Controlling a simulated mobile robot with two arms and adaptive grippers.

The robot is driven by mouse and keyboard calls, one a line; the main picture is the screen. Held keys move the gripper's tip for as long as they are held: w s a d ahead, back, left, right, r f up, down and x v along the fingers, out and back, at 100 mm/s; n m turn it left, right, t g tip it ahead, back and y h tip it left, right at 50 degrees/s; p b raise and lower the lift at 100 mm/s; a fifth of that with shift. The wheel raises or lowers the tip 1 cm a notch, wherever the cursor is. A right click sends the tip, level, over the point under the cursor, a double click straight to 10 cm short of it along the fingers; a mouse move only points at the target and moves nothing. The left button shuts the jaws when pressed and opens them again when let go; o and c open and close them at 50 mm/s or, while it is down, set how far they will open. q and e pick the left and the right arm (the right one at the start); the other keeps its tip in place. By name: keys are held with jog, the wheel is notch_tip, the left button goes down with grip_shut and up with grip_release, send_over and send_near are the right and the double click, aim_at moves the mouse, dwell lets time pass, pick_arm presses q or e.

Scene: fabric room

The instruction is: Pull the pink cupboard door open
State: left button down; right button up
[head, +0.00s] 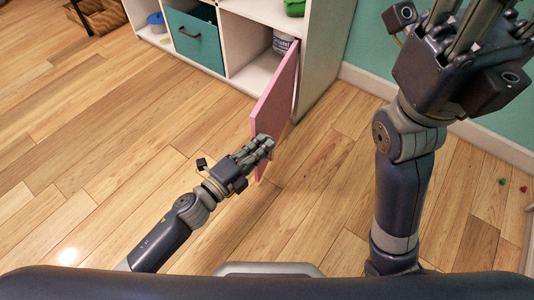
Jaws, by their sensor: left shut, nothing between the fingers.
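The pink cupboard door (274,102) stands swung out from the white cupboard (325,45), its free edge toward me. My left gripper (266,145) is shut and empty, its fingertips at the door's lower near part. I cannot tell whether they touch it. My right gripper (490,25) is raised at the upper right, away from the door; its fingertips are cut off by the picture's top edge.
A teal drawer (195,38) and open compartments are left of the door. A pale container (282,42) stands inside behind the door. A green item (294,7) lies on top. Wooden floor (90,140) is clear at left. Small bits (502,181) lie at right.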

pick_arm(q)
jog(key=shift+w+a, duration=0.1)
jog(key=shift+a, duration=0.15)
